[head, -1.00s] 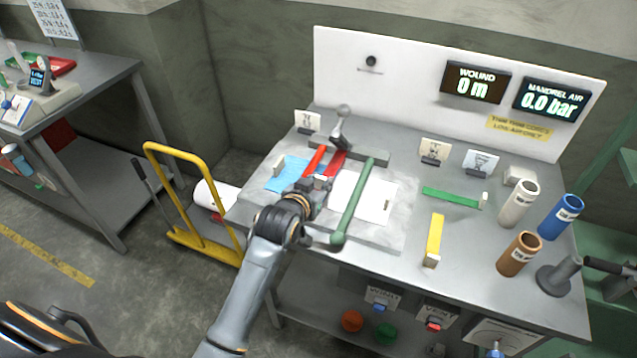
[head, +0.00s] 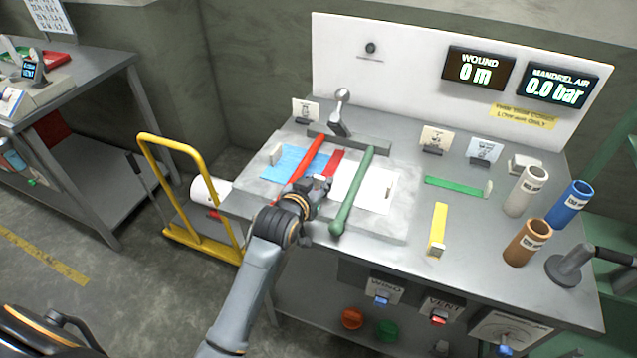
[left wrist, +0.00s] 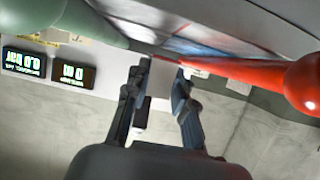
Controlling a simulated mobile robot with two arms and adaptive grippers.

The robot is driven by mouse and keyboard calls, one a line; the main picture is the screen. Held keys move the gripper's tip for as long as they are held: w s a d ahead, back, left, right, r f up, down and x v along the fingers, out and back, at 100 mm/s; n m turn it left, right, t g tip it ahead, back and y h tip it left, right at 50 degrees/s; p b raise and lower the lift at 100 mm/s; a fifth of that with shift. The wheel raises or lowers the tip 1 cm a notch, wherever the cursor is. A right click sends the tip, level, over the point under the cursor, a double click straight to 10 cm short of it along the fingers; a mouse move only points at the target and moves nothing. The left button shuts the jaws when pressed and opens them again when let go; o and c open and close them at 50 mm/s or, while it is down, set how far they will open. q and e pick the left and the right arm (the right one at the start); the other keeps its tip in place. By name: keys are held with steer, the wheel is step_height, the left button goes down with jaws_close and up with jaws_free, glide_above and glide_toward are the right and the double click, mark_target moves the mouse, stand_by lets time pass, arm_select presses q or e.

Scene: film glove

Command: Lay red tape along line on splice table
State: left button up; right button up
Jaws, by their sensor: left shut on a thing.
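The splice table (head: 385,225) is a grey plate on the bench. A blue film sheet (head: 285,158) and a white film sheet (head: 375,188) lie on it side by side. A red strip of tape (head: 334,160) shows between them, over the seam. My left gripper (head: 322,183) is at its near end, shut on its pale tab; the left wrist view shows the tab (left wrist: 162,78) between the fingers, with a red edge above. The seam line is hidden by tape and gripper. My right gripper is not in view.
A red bar (head: 302,165) and a green bar (head: 354,190) flank the gripper closely. Green tape (head: 455,187) and yellow tape (head: 437,225) lie to the right. Several coloured cores, including a brown one (head: 526,243), stand beyond. A yellow trolley (head: 150,185) stands left.

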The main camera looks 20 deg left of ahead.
arm_select(q)
steer(key=shift+f+b, duration=0.3)
steer(key=shift+f, duration=0.2)
steer(key=shift+f, duration=0.5)
steer(key=o, duration=0.9)
steer(key=shift+s, duration=0.1)
steer(key=v, duration=1.2)
steer(key=shift+r, duration=0.1)
